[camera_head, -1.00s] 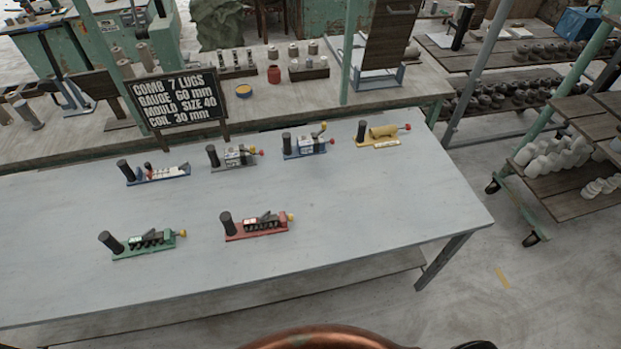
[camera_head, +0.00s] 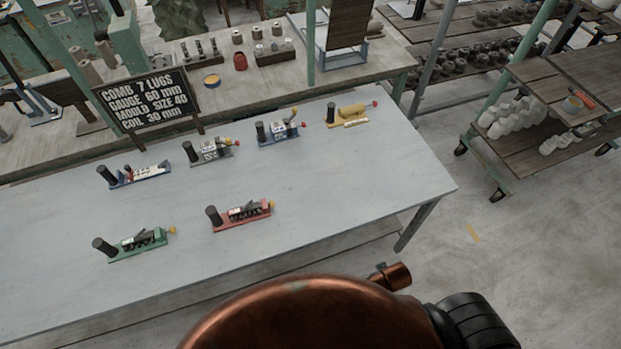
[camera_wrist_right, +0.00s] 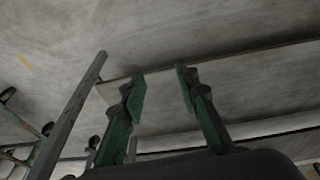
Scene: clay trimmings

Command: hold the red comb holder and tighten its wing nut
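The red comb holder (camera_head: 242,220) lies on the grey table in the head view, in the front row. It has a black upright handle at its left end, a dark comb with several teeth in its middle, and a small yellow wing nut (camera_head: 271,204) at its right end. How tight the nut is cannot be told. My right gripper (camera_wrist_right: 160,88) shows in the right wrist view with its two green-padded fingers apart and nothing between them, away from the comb holder. My left gripper is not in view.
A green holder (camera_head: 140,243) lies left of the red one. Behind stand blue (camera_head: 140,177), grey (camera_head: 212,152), another blue (camera_head: 281,134) and yellow (camera_head: 347,115) holders. The table right of the red holder is clear.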

